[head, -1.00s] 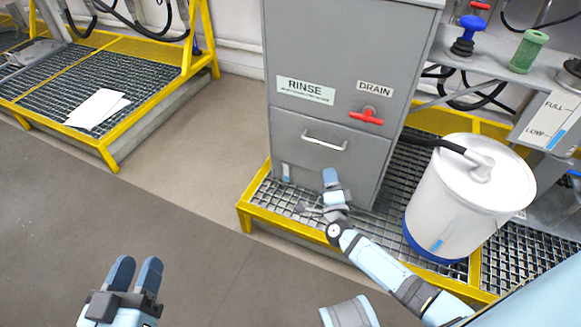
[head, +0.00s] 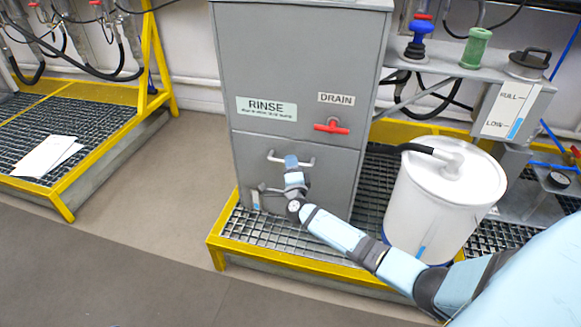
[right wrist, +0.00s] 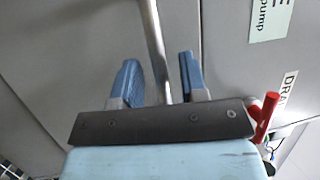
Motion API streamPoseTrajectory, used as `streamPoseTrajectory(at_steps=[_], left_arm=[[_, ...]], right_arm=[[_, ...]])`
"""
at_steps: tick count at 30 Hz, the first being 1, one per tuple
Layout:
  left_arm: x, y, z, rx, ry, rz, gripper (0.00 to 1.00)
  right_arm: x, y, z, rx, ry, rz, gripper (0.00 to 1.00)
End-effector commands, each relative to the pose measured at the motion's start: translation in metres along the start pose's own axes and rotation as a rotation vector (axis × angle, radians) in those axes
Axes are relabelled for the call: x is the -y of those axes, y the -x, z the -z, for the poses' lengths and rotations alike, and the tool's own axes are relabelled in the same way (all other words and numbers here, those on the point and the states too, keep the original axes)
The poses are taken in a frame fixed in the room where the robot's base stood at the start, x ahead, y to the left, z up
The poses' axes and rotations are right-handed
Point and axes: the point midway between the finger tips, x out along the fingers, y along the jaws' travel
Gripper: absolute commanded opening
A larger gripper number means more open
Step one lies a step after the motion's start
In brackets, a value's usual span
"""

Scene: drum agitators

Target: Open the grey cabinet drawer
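The grey cabinet (head: 300,70) stands on a yellow-edged grating, with its drawer (head: 255,150) in the lower part of the front. The drawer looks closed, its front flush with the panel above. Its silver bar handle (head: 308,162) is partly hidden by my right gripper (head: 291,160). In the right wrist view the handle (right wrist: 152,40) runs between the two blue fingers of the right gripper (right wrist: 158,80). The fingers stand apart with a gap on each side of the bar, so the gripper is open around it. My left gripper is not in view.
A red drain handle (head: 331,126) sits just above the drawer; it also shows in the right wrist view (right wrist: 265,118). A white drum (head: 440,205) with a black hose stands close to the right of my right arm. The floor left of the cabinet is clear.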

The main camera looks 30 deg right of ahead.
Motion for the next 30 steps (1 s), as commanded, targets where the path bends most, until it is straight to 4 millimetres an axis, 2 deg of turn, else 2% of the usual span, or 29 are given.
streamPoseTrajectory(at_steps=[5, 14, 19, 30], left_arm=[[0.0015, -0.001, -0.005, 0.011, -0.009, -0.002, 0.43], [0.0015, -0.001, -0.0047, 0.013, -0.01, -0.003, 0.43], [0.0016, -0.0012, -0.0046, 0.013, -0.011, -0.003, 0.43], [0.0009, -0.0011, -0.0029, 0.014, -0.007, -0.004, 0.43]], right_arm=[[-0.0008, -0.0128, -0.0006, 0.002, 0.001, 0.0, 0.4], [0.0, -0.0146, -0.0003, 0.001, 0.001, -0.001, 0.4], [-0.0001, -0.0145, -0.0003, 0.001, 0.001, -0.001, 0.0], [0.0004, -0.0128, 0.002, 0.001, 0.001, -0.001, 0.0]])
